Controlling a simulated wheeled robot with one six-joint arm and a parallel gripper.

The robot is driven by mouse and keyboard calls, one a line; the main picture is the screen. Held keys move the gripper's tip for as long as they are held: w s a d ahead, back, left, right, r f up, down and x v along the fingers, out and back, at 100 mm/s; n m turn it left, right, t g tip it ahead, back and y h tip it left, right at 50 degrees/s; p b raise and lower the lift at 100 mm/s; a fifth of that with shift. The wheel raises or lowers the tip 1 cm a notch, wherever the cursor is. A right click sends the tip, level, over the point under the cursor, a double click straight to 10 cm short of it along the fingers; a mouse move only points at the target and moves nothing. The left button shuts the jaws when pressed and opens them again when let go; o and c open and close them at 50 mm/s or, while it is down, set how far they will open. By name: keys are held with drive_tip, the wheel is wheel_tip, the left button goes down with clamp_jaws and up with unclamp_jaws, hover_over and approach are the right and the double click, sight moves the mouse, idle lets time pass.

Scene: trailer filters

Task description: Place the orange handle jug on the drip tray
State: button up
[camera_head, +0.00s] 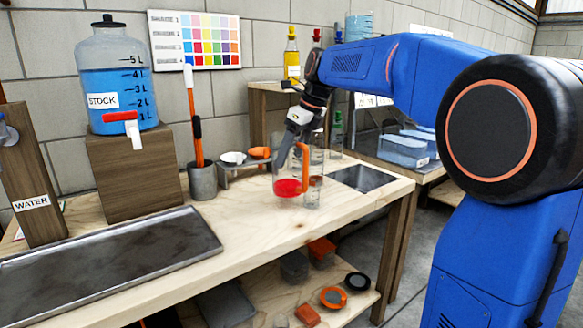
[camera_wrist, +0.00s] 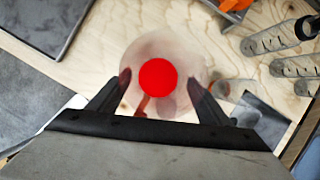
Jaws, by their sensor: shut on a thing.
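The clear jug with an orange handle (camera_head: 304,160) holds red liquid (camera_head: 290,187) at its bottom. My gripper (camera_head: 289,146) is shut on this jug from above, and the jug looks upright over the right part of the bench. I cannot tell whether its base touches the wood. In the wrist view the jug (camera_wrist: 190,58) lies between my two fingers (camera_wrist: 158,92), with the red liquid as a round disc. The long dark metal drip tray (camera_head: 110,255) lies at the bench's left front, apart from the jug. Its corner shows at upper left in the wrist view (camera_wrist: 45,22).
A blue stock bottle (camera_head: 118,85) with a red-handled tap stands on a wooden block behind the tray. A grey cup with a brush (camera_head: 203,182) and a small rack (camera_head: 245,160) stand between tray and jug. A dark square plate (camera_head: 363,179) lies to the right.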

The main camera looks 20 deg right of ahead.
sight(302, 141)
drive_tip(key=shift+f, duration=2)
drive_tip(key=o, duration=1.6)
drive_tip(key=shift+f, duration=0.1)
drive_tip(key=shift+o, duration=0.2)
drive_tip(key=v, duration=1.2)
